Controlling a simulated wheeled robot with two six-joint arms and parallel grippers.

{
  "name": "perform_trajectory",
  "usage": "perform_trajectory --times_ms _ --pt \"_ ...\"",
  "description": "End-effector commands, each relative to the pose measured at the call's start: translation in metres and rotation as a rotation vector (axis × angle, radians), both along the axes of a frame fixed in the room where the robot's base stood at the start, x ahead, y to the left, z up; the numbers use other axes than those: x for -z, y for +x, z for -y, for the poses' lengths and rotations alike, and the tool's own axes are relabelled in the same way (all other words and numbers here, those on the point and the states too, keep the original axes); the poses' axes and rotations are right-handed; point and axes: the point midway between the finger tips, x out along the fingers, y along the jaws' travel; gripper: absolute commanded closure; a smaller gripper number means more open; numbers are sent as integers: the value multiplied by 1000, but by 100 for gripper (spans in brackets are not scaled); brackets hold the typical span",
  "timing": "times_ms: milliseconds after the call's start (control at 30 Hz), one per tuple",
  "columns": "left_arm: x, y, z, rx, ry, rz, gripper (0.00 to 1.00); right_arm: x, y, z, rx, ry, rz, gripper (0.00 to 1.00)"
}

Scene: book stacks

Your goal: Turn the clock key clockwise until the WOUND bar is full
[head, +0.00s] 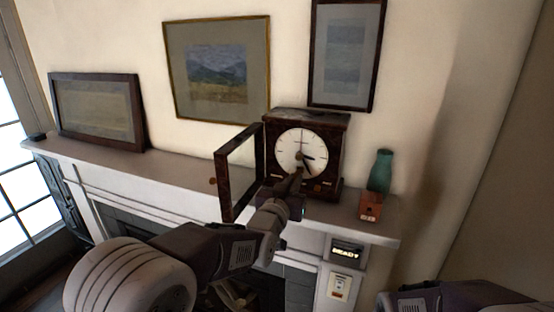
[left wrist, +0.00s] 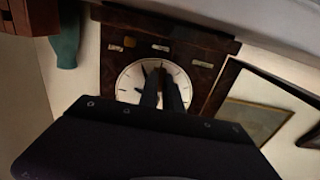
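The clock (head: 335,128) stands on the mantel, a dark wooden box with a white round dial (head: 311,139). Its framed door (head: 222,182) is swung open to the left. My left gripper (head: 297,173) reaches up to the lower part of the dial. In the left wrist view the clock (left wrist: 205,75) appears upside down, with the two dark fingers (left wrist: 162,88) close together before the dial. The key cannot be made out; the fingers cover that area. I cannot tell whether they grip anything. A WOUND bar is not readable. My right gripper is out of view.
A green vase (head: 380,170) and a small orange-brown box (head: 370,206) stand right of the clock on the mantel (head: 180,173). A display reading READY (head: 347,250) is on the fireplace front, above a switch plate (head: 340,286). A framed picture (head: 98,110) leans at left.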

Motion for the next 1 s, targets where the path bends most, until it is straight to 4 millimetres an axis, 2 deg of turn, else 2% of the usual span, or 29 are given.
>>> perform_trajectory --times_ms 700,1000 --pt "0 3 1 0 2 1 100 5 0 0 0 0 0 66" --pt "0 4 1 0 330 109 100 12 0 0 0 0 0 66"
